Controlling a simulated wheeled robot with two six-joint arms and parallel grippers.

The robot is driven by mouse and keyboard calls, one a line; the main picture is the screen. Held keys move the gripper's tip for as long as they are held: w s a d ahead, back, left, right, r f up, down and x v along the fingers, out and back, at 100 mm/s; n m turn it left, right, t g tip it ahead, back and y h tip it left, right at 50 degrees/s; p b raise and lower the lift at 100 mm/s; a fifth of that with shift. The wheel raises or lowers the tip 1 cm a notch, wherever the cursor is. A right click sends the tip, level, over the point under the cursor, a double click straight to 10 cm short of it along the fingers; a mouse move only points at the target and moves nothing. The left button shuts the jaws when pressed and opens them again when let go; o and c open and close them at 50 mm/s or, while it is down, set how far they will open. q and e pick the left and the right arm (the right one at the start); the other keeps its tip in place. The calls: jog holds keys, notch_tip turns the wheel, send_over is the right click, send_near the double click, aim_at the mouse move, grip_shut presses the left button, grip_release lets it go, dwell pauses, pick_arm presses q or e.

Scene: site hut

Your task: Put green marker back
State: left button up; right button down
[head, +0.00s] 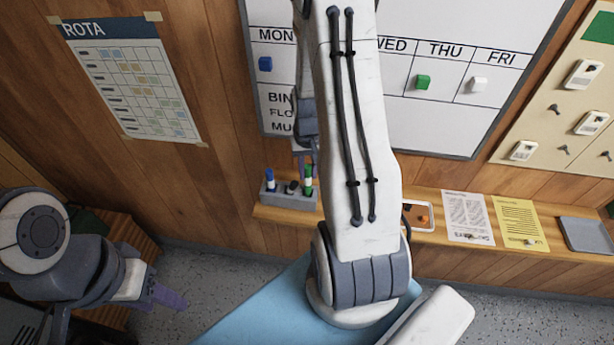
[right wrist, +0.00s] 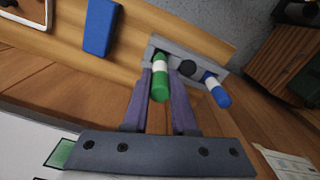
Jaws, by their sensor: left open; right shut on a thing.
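The green marker (head: 308,183) with a white band stands upright at the right end of the grey holder (head: 290,201). It also shows in the right wrist view (right wrist: 160,82), with its far end at the holder (right wrist: 205,50). I cannot tell how deep it sits in its slot. My right gripper (head: 304,163) is shut on the green marker, with the purple fingers either side of it in the wrist view (right wrist: 163,85). The arm hides part of this area in the head view. My left gripper (head: 168,298) is open and empty, low at the left.
A blue marker (head: 270,180) stands in the holder's left end, with a black item (head: 292,187) between. The whiteboard (head: 440,120) hangs behind my right arm.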

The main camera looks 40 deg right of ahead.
aim_at(307, 178)
jog(key=shift+w+f, duration=0.2)
notch_tip(307, 178, down, 3)
jog(key=shift+r+p, duration=0.1)
jog(key=shift+p, duration=0.65)
jog(key=shift+f, duration=0.55)
jog(key=c, duration=0.7)
grip_release()
jog(key=shift+r, duration=0.5)
notch_tip(307, 178, up, 10)
jog(key=b, duration=0.3)
jog(key=shift+f, duration=0.1)
jog(key=shift+r, duration=0.65)
